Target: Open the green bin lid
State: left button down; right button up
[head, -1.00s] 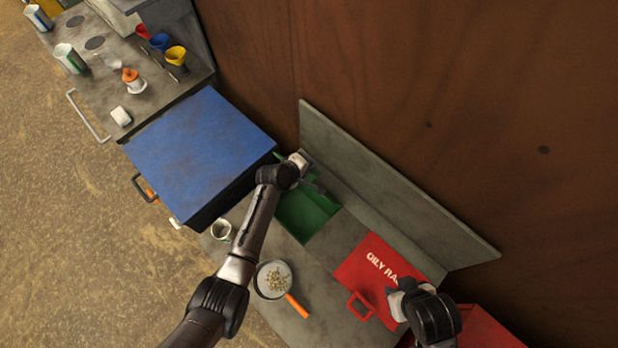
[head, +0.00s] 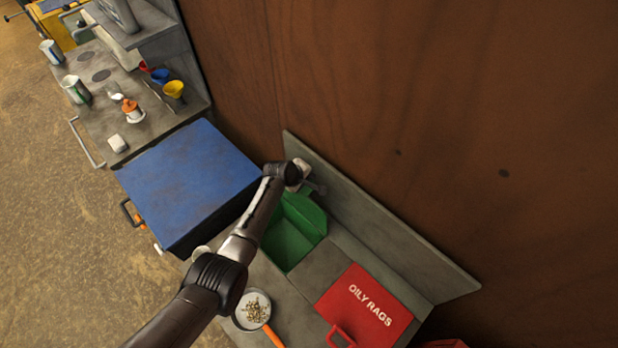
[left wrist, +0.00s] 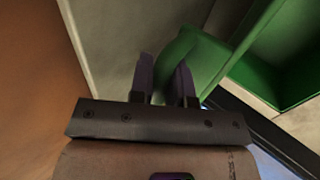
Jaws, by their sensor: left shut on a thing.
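The green bin (head: 287,247) sits in the grey bench with its inside showing in the head view. Its green lid (head: 303,210) is raised and tilted up at the back, by the upright board. My left gripper (head: 318,188) is at the lid's far edge, partly hidden behind my wrist. In the left wrist view, my left gripper (left wrist: 165,78) is shut on the lid's green handle (left wrist: 205,57), which passes between the fingers. The bin's inside (left wrist: 285,80) shows at the right there. My right gripper is not in view.
A red lid marked OILY RAGS (head: 365,305) lies flat to the right. A pan (head: 252,310) with small brass-coloured pieces stands in front. A large blue box (head: 188,180) is on the left. A grey board (head: 375,220) and brown wall (head: 430,110) stand behind.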

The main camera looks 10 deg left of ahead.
pick_arm(q)
jog(key=shift+d+r, duration=0.1)
jog(key=shift+d, duration=0.25)
jog(key=c, duration=1.1)
grip_release()
jog(key=shift+s+a+r, duration=0.15)
jog(key=shift+s+r, duration=0.05)
jog(key=shift+s, duration=0.05)
jog(key=p+v, duration=0.1)
jog(key=v, duration=1.2)
jog(key=shift+w+a+r, duration=0.15)
jog(key=shift+a+r, duration=0.05)
jog(key=shift+a, duration=0.1)
